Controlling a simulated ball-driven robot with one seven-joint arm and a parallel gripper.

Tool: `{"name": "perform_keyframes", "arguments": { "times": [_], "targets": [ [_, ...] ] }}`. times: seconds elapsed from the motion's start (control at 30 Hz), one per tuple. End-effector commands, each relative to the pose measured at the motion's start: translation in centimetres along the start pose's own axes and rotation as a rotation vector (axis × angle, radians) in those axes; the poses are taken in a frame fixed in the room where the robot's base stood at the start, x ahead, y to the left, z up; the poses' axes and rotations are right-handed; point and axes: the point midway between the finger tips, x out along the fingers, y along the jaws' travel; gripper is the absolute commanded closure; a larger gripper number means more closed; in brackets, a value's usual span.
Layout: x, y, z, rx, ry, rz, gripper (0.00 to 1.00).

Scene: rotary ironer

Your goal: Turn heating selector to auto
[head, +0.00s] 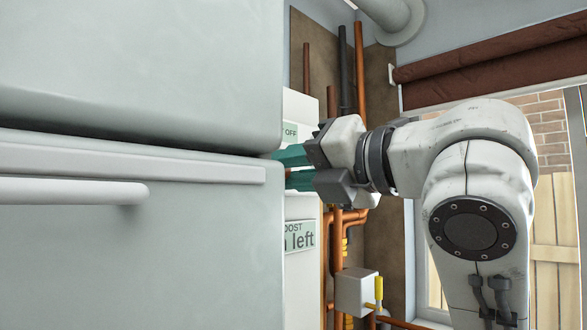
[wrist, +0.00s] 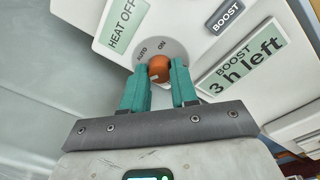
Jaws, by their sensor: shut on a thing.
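The heating selector is a small orange-brown round knob (wrist: 159,67) on a white control panel (wrist: 185,12). AUTO and ON are printed on the panel just above the knob. In the head view my gripper (head: 284,168) reaches left to the panel's edge, and the knob is hidden behind the large white appliance (head: 130,70).
A HEAT OFF display (wrist: 122,24) sits left of the knob. A display reading 3h left (wrist: 242,67) and a BOOST label (wrist: 226,15) sit to the right. Copper pipes (head: 360,75) and a valve box (head: 355,292) stand beside the panel. The white appliance is close on the left.

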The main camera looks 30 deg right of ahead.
Motion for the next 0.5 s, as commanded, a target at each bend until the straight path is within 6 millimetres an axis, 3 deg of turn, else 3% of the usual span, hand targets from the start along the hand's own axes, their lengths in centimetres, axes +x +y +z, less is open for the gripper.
{"name": "perform_keyframes", "arguments": {
  "times": [0.27,0.5],
  "targets": [
    [0.03,-0.13,-0.14,0.080,-0.002,0.002,1.00],
    [0.03,-0.24,-0.19,0.259,-0.011,0.010,1.00]
  ]
}}
